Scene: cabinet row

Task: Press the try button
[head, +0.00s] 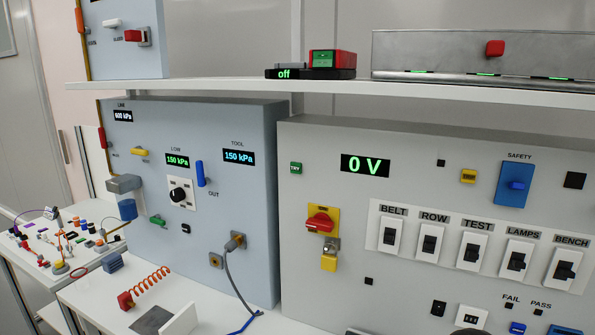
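Neither of my grippers shows in the head view.
Below the button is a red rotary switch (320,221) on a yellow plate. Labelled rocker switches (429,242) line the panel's right. A blue-grey pressure panel (190,140) stands to the left. A white shelf (220,89) runs above both panels. A grey cable (232,280) hangs at the lower middle.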

